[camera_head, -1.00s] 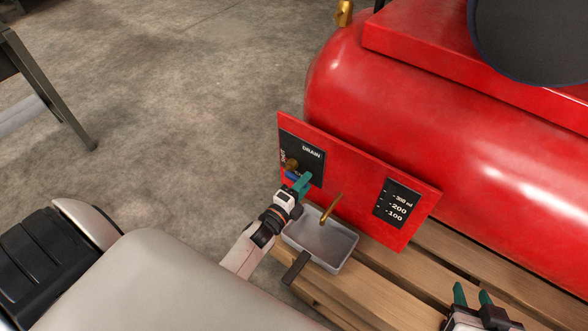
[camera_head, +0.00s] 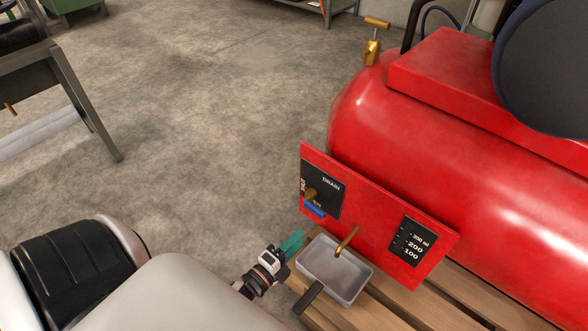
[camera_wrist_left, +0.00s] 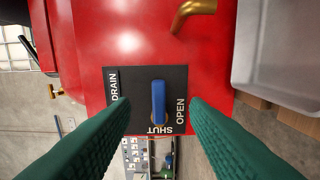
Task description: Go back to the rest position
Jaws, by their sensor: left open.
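My left gripper (camera_head: 292,244) has green fingers and is open and empty, left of the tray and a little apart from the red panel (camera_head: 372,228). In the left wrist view, the blue drain handle (camera_wrist_left: 158,101) shows between the open fingers, farther off and not touched. In the head view the blue handle (camera_head: 315,210) sits low on the plate, beside a brass fitting (camera_head: 311,194). My right gripper is out of view.
A grey tray (camera_head: 360,285) with a dark handle (camera_head: 308,297) stands on wooden slats under a brass spout (camera_head: 346,240). A red tank (camera_head: 440,150) fills the right side. A metal-legged table (camera_head: 92,115) stands at left. The concrete floor (camera_head: 210,110) between is clear.

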